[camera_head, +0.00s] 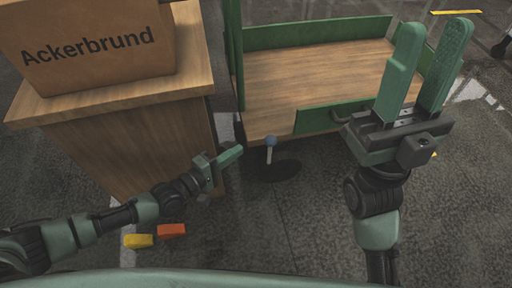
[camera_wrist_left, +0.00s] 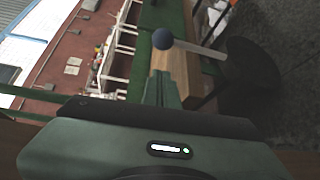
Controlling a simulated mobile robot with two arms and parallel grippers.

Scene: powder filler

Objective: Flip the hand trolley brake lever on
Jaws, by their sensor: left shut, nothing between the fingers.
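The hand trolley (camera_head: 310,75) has a wooden deck and green side rails.
A wooden cabinet (camera_head: 130,135) with a cardboard box (camera_head: 85,45) stands close left of the trolley. A yellow block (camera_head: 138,241) and an orange block (camera_head: 171,230) lie near my left arm. The floor (camera_head: 290,220) in front of the trolley is clear.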

